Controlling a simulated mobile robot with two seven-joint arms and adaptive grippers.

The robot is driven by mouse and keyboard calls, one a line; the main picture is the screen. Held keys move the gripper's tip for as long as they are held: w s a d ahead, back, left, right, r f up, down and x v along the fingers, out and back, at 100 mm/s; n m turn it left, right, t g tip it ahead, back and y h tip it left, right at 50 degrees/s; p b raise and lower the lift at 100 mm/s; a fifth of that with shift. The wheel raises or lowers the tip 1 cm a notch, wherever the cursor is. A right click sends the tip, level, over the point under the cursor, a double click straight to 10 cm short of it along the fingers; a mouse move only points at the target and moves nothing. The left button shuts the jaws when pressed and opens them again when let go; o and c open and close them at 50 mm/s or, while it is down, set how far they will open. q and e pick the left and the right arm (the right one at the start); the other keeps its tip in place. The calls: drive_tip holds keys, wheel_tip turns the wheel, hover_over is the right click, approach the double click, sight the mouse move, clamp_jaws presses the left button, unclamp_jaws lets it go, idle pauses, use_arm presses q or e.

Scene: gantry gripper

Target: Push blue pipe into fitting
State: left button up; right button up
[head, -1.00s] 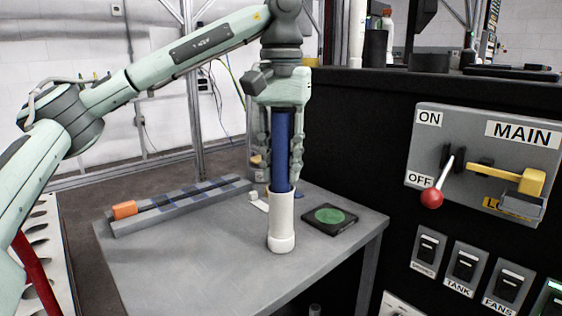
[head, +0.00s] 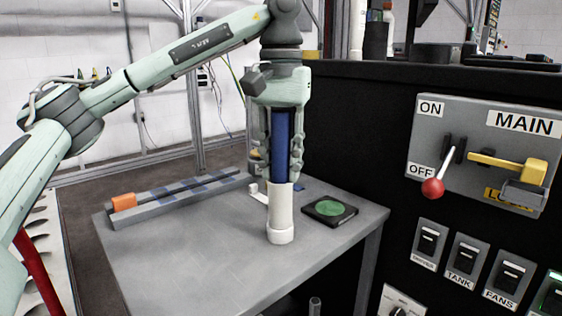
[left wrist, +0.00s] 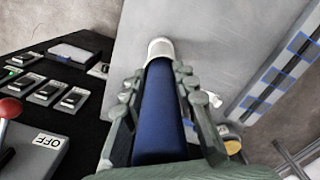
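The blue pipe (head: 281,148) stands upright, its lower end inside the white fitting (head: 281,215) on the grey table. In the left wrist view the pipe (left wrist: 160,115) runs away from the palm to the fitting's rim (left wrist: 160,48). My left gripper (head: 281,178) points straight down over the pipe, its palm at the pipe's top. Its fingers (left wrist: 160,75) stand on either side of the pipe and look open, with narrow gaps. The pipe's top end is hidden by the palm. How deep the pipe sits is hidden. My right gripper is not in view.
A grey slotted rail with an orange block (head: 124,203) lies at the table's back left. A black pad with a green disc (head: 330,211) lies right of the fitting. A black panel with a main switch (head: 480,155) and several smaller switches stands at the right. The front tabletop is clear.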

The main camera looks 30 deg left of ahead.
sight(281, 111)
use_arm(q)
drive_tip(key=o, duration=0.4)
drive_tip(key=shift+f, duration=0.1)
wheel_tip(281, 111, up, 12)
drive_tip(key=shift+r, duration=0.1)
idle(0.4)
